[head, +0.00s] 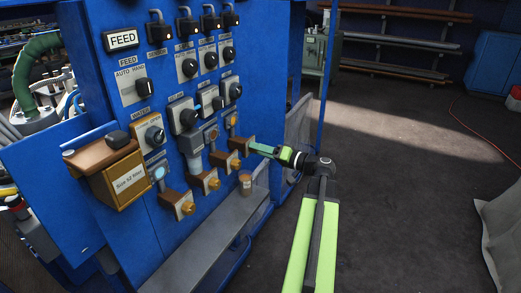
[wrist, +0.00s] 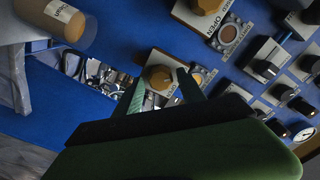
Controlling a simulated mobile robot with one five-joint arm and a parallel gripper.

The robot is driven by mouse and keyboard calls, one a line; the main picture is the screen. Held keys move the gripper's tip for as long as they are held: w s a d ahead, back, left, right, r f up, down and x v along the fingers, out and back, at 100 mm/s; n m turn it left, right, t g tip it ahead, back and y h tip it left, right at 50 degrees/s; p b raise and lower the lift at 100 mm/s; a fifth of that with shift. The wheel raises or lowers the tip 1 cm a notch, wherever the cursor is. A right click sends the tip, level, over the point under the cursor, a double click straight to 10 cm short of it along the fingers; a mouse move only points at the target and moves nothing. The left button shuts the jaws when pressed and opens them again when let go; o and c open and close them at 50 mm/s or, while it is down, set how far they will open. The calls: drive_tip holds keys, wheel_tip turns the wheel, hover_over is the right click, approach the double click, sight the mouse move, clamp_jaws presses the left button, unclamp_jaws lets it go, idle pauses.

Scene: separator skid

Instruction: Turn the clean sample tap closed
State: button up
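The blue panel carries several brown taps with orange knobs. A small jar (head: 245,184) stands on the ledge below the rightmost tap (head: 240,145); in the wrist view a jar (wrist: 68,22) has a label that seems to read "Clean". My gripper (head: 254,148) reaches in from the right, with its fingertips close to the rightmost tap. In the wrist view my gripper (wrist: 160,78) is open, its two fingers apart, with an orange knob (wrist: 158,76) showing between the tips. I cannot tell whether the fingers touch it. The knob's turn position is unclear.
Black rotary switches (head: 188,68) and padlocks (head: 187,25) fill the panel above. A brown-topped box (head: 122,183) juts out at the left. A grey ledge (head: 205,240) runs below the taps. The floor (head: 410,190) at the right is mostly open.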

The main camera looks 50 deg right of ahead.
drive_tip(key=shift+o, duration=0.6)
drive_tip(key=v, duration=1.7)
drive_tip(key=shift+s, duration=0.2)
